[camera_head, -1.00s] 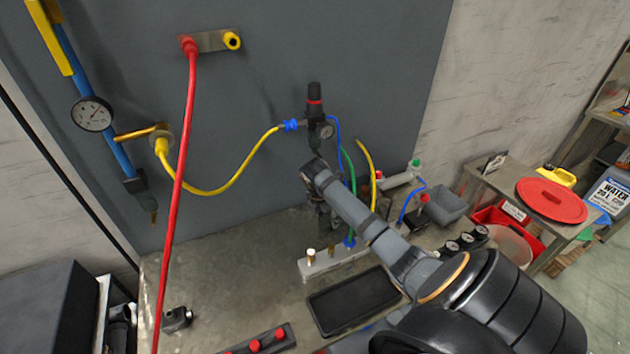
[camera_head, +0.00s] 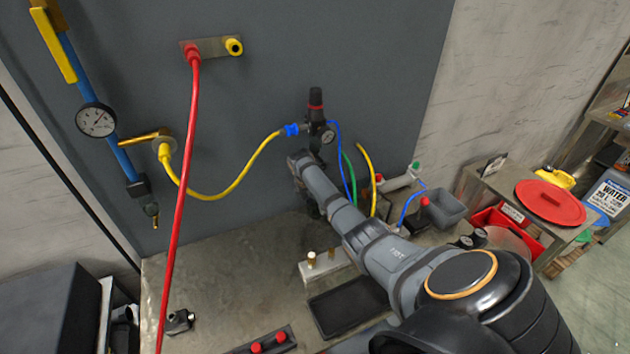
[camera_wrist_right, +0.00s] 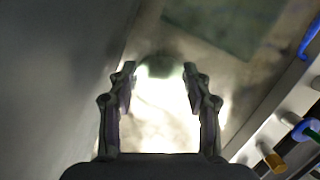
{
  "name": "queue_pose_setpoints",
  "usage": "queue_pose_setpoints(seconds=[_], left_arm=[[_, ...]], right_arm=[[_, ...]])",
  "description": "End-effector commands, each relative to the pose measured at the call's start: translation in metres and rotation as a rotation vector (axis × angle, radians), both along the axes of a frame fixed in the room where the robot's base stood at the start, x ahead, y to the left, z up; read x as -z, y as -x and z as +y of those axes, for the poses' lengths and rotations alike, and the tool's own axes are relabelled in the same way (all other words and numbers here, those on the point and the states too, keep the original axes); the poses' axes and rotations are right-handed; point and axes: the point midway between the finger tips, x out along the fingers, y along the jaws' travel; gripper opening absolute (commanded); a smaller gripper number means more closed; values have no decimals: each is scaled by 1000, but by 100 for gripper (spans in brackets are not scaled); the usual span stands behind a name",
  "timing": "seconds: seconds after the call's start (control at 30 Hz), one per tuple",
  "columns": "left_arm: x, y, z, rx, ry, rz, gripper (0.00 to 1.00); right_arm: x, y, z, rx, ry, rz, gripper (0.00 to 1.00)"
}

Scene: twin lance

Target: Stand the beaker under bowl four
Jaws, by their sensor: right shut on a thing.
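My right gripper (camera_wrist_right: 160,75) shows from above in the right wrist view. Its fingers stand apart, shut on a pale, glare-washed, see-through thing (camera_wrist_right: 160,115) that I take for the beaker; its outline is hard to make out. In the head view my right arm reaches to the back wall, and its wrist hides the gripper and the beaker. A black regulator (camera_head: 316,105) with a red band and a gauge (camera_head: 327,137) hangs on the wall just above my wrist. I cannot tell which bowl is number four. My left gripper is out of view.
A yellow hose (camera_head: 232,187) runs to the regulator, and a red hose (camera_head: 180,210) hangs at left. Blue, green and yellow hoses stand right of my wrist. A pale manifold block (camera_head: 322,267) and black tray (camera_head: 345,305) lie nearby. The bench's left part (camera_head: 225,275) is mostly clear.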

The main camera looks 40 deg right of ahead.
Motion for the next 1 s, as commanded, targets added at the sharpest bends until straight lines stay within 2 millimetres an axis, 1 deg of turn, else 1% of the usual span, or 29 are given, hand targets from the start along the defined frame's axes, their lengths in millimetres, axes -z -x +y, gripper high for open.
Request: queue_pose_setpoints(seconds=[0.27,0.3,0.43,0.73,0.83,0.93,1.0], left_arm=[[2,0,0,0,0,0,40],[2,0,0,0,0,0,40],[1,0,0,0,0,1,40],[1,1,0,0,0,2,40],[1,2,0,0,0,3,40],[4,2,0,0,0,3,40],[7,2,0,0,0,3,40]], right_arm=[[4,0,0,1,0,1,19],[3,0,0,1,0,1,54],[3,0,0,1,0,1,71],[2,0,0,1,0,1,72],[-4,0,1,1,1,0,72],[-21,0,5,0,2,-4,72],[-37,-1,10,-1,2,-6,72]])
